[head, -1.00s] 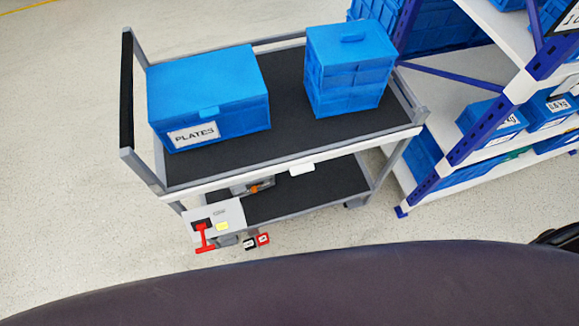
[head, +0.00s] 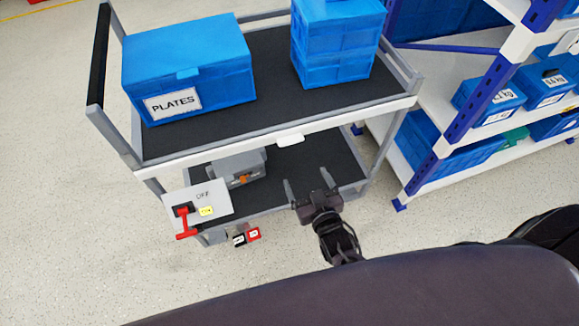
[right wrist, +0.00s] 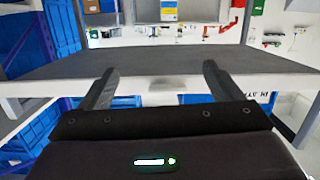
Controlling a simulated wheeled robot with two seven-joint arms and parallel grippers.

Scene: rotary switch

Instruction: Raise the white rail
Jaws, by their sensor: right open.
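The white rail (head: 230,151) runs along the front edge of the cart's top shelf. A small white tab (head: 290,140) sticks out from its middle. My right gripper (head: 308,184) is open and empty, in front of the cart and below the tab in the head view. In the right wrist view, the gripper (right wrist: 159,70) has its two fingers spread on either side of the tab (right wrist: 175,83), with the rail (right wrist: 150,92) crossing behind them. I cannot tell whether the fingers touch the rail. My left gripper is not in view.
A blue PLATES box (head: 188,72) and a blue crate stack (head: 336,45) stand on the cart's dark top shelf (head: 265,95). A panel marked OFF with a red handle (head: 185,225) hangs at the front left. A blue-and-white rack (head: 480,110) stands right.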

